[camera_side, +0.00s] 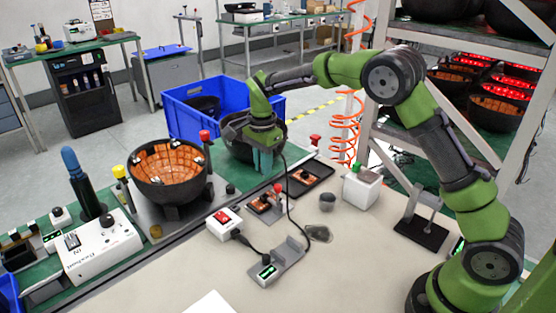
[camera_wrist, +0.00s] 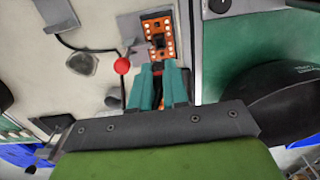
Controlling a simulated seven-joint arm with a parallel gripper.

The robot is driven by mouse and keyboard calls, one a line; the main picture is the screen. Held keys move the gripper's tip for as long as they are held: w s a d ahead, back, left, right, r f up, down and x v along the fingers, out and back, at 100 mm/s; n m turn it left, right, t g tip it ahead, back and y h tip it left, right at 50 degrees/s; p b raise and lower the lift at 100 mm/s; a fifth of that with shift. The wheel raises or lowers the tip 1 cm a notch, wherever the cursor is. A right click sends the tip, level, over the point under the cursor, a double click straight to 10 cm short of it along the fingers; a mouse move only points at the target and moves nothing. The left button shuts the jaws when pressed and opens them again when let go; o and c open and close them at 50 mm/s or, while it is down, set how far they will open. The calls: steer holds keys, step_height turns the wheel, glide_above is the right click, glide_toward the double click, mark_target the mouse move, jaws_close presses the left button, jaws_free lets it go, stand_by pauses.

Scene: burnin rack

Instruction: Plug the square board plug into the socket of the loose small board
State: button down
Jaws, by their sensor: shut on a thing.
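My gripper (camera_side: 264,170) has teal fingers pointing down, and it also shows in the wrist view (camera_wrist: 160,72). It is shut on the plug, a small dark piece (camera_wrist: 158,82) mostly hidden between the fingers. A black cable (camera_side: 288,190) runs from near the gripper down to the bench. The small copper-orange board (camera_side: 265,203) sits in a grey fixture beside a red-knobbed clamp (camera_side: 277,188). In the wrist view the board (camera_wrist: 168,27) lies just beyond the fingertips, with a dark square socket (camera_wrist: 159,42) on it. The plug is apart from the socket.
A black tray (camera_side: 325,169) with another copper piece stands right of the fixture. Black bowls stand on the left and behind the gripper.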

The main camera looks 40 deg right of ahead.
steer(key=shift+f, duration=2.75)
steer(key=shift+f, duration=1)
steer(key=c, duration=1.1)
jaws_free()
steer(key=shift+o, duration=0.2)
step_height(320, 180, up, 17)
steer(key=shift+f, duration=0.1)
